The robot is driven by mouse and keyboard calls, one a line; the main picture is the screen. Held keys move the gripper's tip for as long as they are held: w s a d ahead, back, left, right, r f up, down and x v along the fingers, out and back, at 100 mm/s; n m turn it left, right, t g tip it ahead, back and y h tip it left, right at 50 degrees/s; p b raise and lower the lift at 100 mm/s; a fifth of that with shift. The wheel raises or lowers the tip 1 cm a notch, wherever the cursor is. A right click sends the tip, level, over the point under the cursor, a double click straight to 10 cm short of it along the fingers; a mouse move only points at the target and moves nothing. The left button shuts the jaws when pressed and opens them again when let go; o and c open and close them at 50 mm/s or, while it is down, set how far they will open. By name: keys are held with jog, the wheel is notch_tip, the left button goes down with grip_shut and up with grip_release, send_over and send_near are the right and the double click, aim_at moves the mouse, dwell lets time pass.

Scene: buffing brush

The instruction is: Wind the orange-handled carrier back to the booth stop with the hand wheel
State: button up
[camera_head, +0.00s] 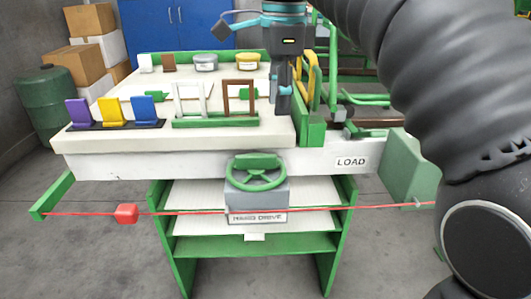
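The green hand wheel (256,172) is mounted on a grey box (257,206) labelled HAND DRIVE at the bench front. My gripper (283,112) points down above the right part of the bench top, behind and above the wheel and apart from it. Its dark fingers overlap in this view, so their opening does not show. A yellow-orange curved bar (311,75) stands just right of my gripper, partly hidden; I cannot tell whether it belongs to the carrier. No orange-handled carrier or booth stop can be made out clearly.
A red cord (190,212) with a red block (126,214) crosses the bench front below the wheel. Purple, yellow and blue holders (110,112) and two small frames (190,100) stand on the bench (90,142). A LOAD label (351,162) is at right; my arm hides the far right.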

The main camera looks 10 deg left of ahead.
aim_at(261, 155)
jog(key=shift+m+g, duration=0.3)
jog(key=shift+m, duration=0.6)
jog(key=a+f+b, duration=0.1)
jog(key=f, duration=0.3)
jog(key=a+f+b, duration=0.1)
jog(key=f+b, duration=0.1)
jog(key=f, duration=0.2)
jog(key=a+f+b, duration=0.1)
jog(key=f+b, duration=0.1)
jog(key=f, duration=0.3)
jog(key=shift+a, duration=0.2)
jog(key=shift+c, duration=0.2)
grip_shut()
